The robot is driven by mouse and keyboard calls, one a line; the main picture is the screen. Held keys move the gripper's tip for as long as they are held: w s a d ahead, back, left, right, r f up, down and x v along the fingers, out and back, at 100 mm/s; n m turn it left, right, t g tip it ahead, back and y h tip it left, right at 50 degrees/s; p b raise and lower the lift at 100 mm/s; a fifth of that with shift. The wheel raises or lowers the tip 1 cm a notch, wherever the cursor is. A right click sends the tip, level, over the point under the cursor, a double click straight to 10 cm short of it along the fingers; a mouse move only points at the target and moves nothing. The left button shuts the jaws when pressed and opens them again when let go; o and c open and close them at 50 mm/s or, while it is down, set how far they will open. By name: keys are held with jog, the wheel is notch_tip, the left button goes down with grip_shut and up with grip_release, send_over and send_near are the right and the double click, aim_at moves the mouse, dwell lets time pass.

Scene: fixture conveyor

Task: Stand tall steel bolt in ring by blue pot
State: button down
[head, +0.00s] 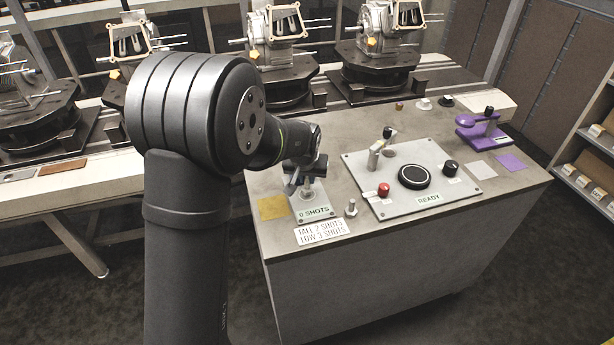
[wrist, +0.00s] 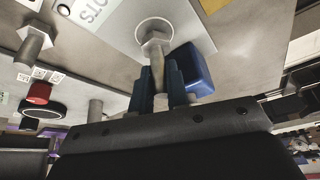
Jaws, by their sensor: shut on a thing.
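My gripper (wrist: 160,90) is shut on a steel bolt (wrist: 157,58), with its blue fingers on either side of the shank. The bolt's hex head points at the white plate and overlaps a thin ring (wrist: 140,29) marked there. I cannot tell whether the head touches the plate. The blue pot (wrist: 197,72) is right beside the bolt and fingers in the wrist view. In the head view, the plate marked "0 SHOTS" (head: 314,212) lies below my gripper (head: 306,182), and my arm hides part of this spot.
Another bolt (head: 351,208) stands on its head on the bench, also in the wrist view (wrist: 33,42). A control panel (head: 428,199) with a red button (head: 383,190) and black disc is right of it. A yellow square (head: 273,207) and a purple device (head: 480,130) flank the bench.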

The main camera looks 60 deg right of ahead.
jog(key=shift+f, duration=0.6)
jog(key=c, duration=1.3)
grip_release()
